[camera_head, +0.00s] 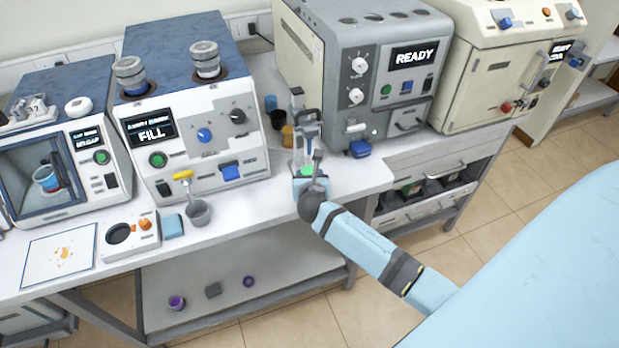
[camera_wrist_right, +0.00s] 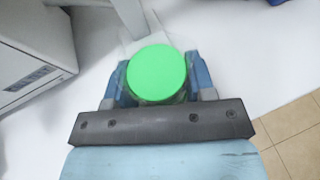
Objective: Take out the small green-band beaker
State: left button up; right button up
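A bright green round top (camera_wrist_right: 157,73) fills the space between my right gripper's fingers (camera_wrist_right: 160,88) in the right wrist view. Below its rim a clear side shows, so it looks like a small beaker; no separate band can be made out. In the head view a bit of this green (camera_head: 307,170) shows at my right gripper (camera_head: 310,184), at the foot of a grey upright stand (camera_head: 299,120) on the bench. One finger is on each side of the green piece; whether they press on it is unclear. My left gripper is out of view.
A grey READY machine (camera_head: 330,60) stands behind, and the white FILL machine (camera_head: 215,135) stands left. An orange-brown jar (camera_head: 288,137) is close behind the stand. A blue cup (camera_head: 46,178) sits in the left chamber. Bare bench top (camera_head: 255,215) lies left of my gripper.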

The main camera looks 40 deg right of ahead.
aim_at(309, 164)
jog(key=shift+r, duration=0.1)
jog(key=shift+r, duration=0.25)
notch_tip(309, 164, up, 3)
jog(key=s+a+b, duration=0.1)
jog(key=s+a, duration=0.3)
jog(key=s, duration=0.3)
jog(key=s+a+b, duration=0.1)
jog(key=s+a, duration=0.4)
jog(key=s, duration=0.3)
jog(key=shift+s+a, duration=0.15)
jog(key=shift+a, duration=0.1)
